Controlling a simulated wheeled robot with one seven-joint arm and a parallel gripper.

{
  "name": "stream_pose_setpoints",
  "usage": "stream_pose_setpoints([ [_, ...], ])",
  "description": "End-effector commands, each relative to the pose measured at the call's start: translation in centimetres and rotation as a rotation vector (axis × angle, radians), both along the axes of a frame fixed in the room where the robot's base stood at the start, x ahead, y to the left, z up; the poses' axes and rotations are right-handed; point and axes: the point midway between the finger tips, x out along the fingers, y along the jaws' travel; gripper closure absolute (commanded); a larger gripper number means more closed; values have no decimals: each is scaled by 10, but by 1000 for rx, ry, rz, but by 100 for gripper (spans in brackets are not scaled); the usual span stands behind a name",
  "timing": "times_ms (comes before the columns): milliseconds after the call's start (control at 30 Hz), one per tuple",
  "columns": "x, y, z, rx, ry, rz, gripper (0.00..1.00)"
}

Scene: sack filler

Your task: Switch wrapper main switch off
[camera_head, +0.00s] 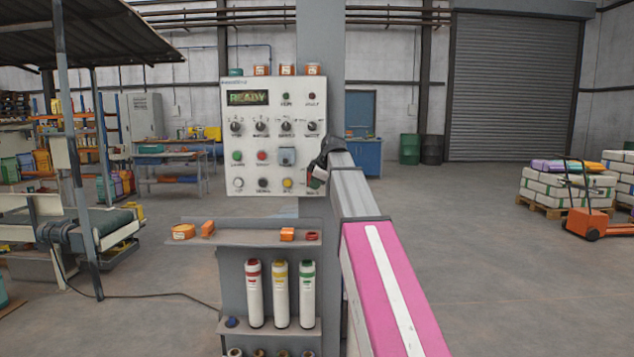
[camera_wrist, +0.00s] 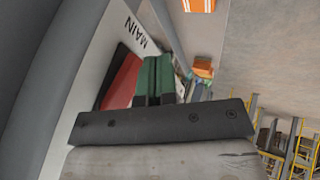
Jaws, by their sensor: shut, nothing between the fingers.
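The control panel (camera_head: 262,133) is white, with a lit READY display, knobs and coloured buttons. In the wrist view a red part (camera_wrist: 122,82), which looks like the main switch, sits on the white plate beside the printed word MAIN (camera_wrist: 136,33). My gripper (camera_wrist: 158,66) is shut and empty, its green-faced fingers side by side just right of the red part. They hide some of it, and I cannot tell whether they touch it. In the head view my gripper (camera_head: 317,181) is at the panel's lower right corner and covers the switch there.
Below the panel a shelf (camera_head: 250,237) holds orange items, with red, yellow and green topped bottles (camera_head: 280,294) beneath. My pink and grey arm reaches in from the lower right. A conveyor (camera_head: 75,227) stands left. The floor on the right is open before the loaded pallet (camera_head: 560,207).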

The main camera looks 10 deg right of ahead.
Motion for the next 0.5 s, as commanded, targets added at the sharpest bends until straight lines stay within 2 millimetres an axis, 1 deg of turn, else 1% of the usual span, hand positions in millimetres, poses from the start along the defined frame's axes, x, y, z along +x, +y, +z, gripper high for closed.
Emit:
stream_pose_setpoints([
  [33, 6, -1, 0, 0, 1, 0, 100],
  [133, 10, -2, -1, 0, 0, 0, 100],
  [500, 11, -2, -2, 0, -1, 0, 100],
])
